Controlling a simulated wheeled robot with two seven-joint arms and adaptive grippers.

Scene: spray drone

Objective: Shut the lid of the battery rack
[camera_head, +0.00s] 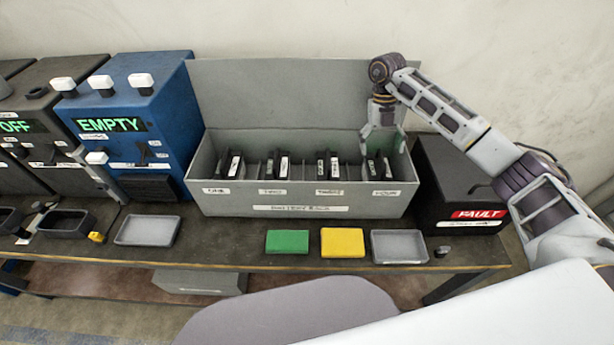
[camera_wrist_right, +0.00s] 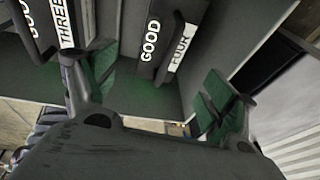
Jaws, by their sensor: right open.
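The grey battery rack (camera_head: 300,200) stands on the bench, with its lid (camera_head: 280,95) raised upright at the back against the wall. Several dark batteries with white labels stand in its slots. My right gripper (camera_head: 383,150) points down over the right end of the rack, in front of the lid. In the right wrist view its green-padded fingers (camera_wrist_right: 155,100) are apart, with nothing between the pads. A battery labelled GOOD and FOUR (camera_wrist_right: 168,45) shows just beyond them. The left gripper is not in view.
A blue machine reading EMPTY (camera_head: 145,120) stands left of the rack. A black FAULT box (camera_head: 455,185) stands close on its right, under my right arm. Green (camera_head: 287,241) and yellow (camera_head: 342,242) pads and grey trays (camera_head: 398,247) lie in front.

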